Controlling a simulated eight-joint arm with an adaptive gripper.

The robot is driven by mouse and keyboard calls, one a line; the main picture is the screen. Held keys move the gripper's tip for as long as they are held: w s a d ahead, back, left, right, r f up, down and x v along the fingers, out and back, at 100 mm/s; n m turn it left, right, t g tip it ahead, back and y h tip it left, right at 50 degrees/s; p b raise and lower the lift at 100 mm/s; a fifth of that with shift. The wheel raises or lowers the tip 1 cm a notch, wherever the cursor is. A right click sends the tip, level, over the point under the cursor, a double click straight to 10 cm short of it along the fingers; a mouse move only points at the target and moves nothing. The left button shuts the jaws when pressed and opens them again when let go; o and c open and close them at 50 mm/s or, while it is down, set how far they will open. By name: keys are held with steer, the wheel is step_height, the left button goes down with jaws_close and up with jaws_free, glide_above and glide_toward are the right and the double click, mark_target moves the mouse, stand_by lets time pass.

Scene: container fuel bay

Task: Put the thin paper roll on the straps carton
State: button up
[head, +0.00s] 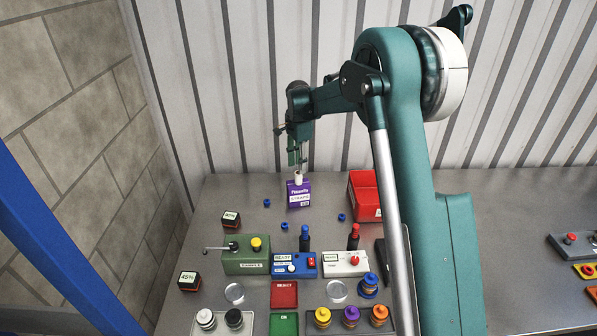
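A purple carton (299,196) with a white label band stands upright near the back of the table; its small print looks like "straps". A small, narrow white piece, which looks like the thin paper roll (298,179), shows at the carton's top. My gripper (297,168) points down directly above the carton, with its fingertips at the upper end of the white piece. The fingers look close together, but I cannot tell whether they grip it. I also cannot tell whether the roll's lower end touches the carton top.
A red open bin (364,196) stands right of the carton. Small blue pieces (342,217) lie around it. In front are a green box (246,262), blue and white switch boxes, and red (284,295) and green plates.

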step_height(320, 180, up, 7)
stand_by(0.4)
steer(key=shift+r, duration=0.1)
stand_by(0.4)
steer(key=s+d+r+n+t, duration=0.15)
steer(key=s+d+r, duration=0.3)
steer(key=s, duration=0.45)
steer(key=s+d+r+n+t, duration=0.1)
steer(key=s+d+r+n, duration=0.25)
steer(key=s+r, duration=0.4)
steer(key=s+d+r+n+t, duration=0.1)
steer(key=s+d+r+n, duration=0.2)
steer(key=s, duration=0.7)
steer(key=s+d+f+n+t, duration=0.1)
steer(key=s+d+f+n, duration=0.1)
steer(key=s, duration=0.7)
steer(key=s+d+f+n+t, duration=0.1)
steer(key=s+d+f, duration=0.2)
steer(key=s, duration=0.6)
steer(key=s+d+f+n+t, duration=0.1)
steer(key=s+d+f+n, duration=0.1)
steer(key=s, duration=0.7)
steer(key=shift+d+f+n+t, duration=0.3)
steer(key=shift+d+f+t, duration=0.1)
steer(key=shift+d, duration=0.1)
